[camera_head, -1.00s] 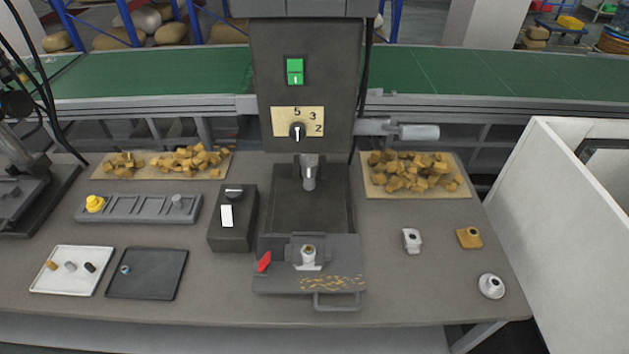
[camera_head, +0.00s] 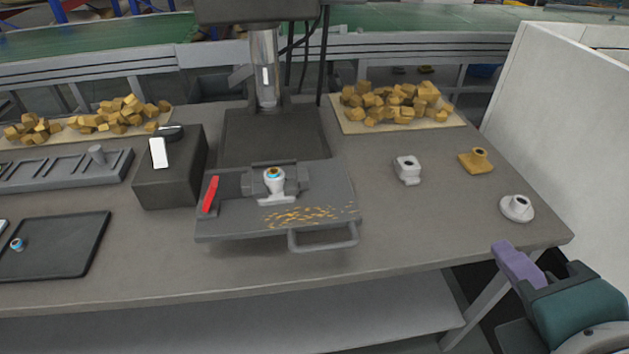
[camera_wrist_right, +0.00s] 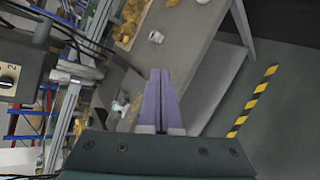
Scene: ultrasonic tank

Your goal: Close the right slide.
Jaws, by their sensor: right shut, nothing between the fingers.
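The right slide (camera_head: 228,222) is a grey plate drawn out toward the front from below the press ram (camera_head: 266,75). Its loop handle (camera_head: 325,238) points to the front edge of the table. A white fitting with a blue ring (camera_head: 275,183) stands upright in the holder on the slide, beside a red lever (camera_head: 210,194). My right gripper (camera_head: 507,252) is shut and empty, in front of the table's right front corner, well right of the handle. Its purple fingers (camera_wrist_right: 160,72) also show pressed together in the right wrist view. My left gripper is not in view.
A dark switch box (camera_head: 172,175) stands left of the slide. Small fittings, such as a white one (camera_head: 407,170) and a brass-coloured one (camera_head: 477,161), stand on the right. A white wall (camera_head: 570,120) bounds the right side. The table between handle and right corner is clear.

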